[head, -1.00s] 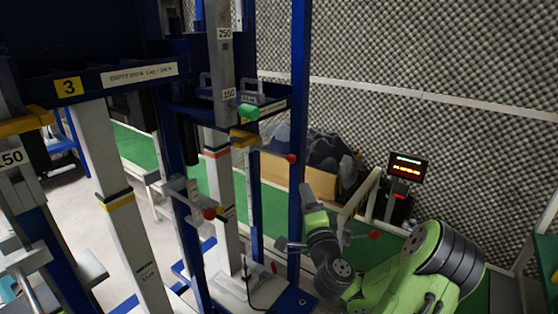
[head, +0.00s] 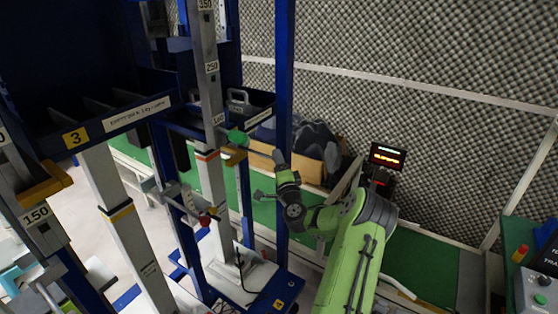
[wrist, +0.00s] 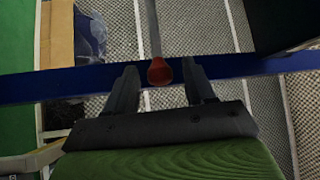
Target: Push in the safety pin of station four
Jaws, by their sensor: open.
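In the wrist view a red knob (wrist: 160,72) on a thin grey rod (wrist: 152,28) shows between the two fingertips of my gripper (wrist: 161,67). The fingers are spread, one on each side of the knob, with visible gaps. In the head view my gripper (head: 278,157) is at the blue post (head: 284,75) on the right of the rack, near the height of a green knob (head: 237,137). The red knob at my gripper is hidden there. Another red knob (head: 205,220) shows lower on the rack. The yellow plate (head: 278,304) at the base is too small to read surely.
A station marked 3 (head: 75,138) stands at the left. A lit display (head: 387,157) and a cardboard box (head: 310,169) are behind my arm. A control box (head: 540,288) is at the lower right. A foam wall closes the back.

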